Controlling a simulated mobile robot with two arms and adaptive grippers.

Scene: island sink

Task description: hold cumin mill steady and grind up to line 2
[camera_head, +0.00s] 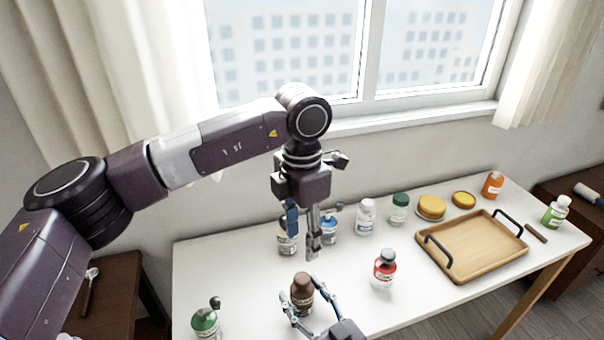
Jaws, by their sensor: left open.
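No label is readable, so I cannot tell which container is the cumin mill. A brown-topped jar (302,289) stands upright near the table's front edge. My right gripper (300,288) has a finger on each side of it; I cannot tell whether they press on it. My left gripper (302,236) points down, open and empty, behind and above that jar. Mills with side cranks include a green-labelled one (206,322) at the front left, a dark-topped one (287,240) partly hidden behind my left gripper, and a blue-labelled one (330,228) beside it.
The table's left middle is clear. A window wall stands behind.

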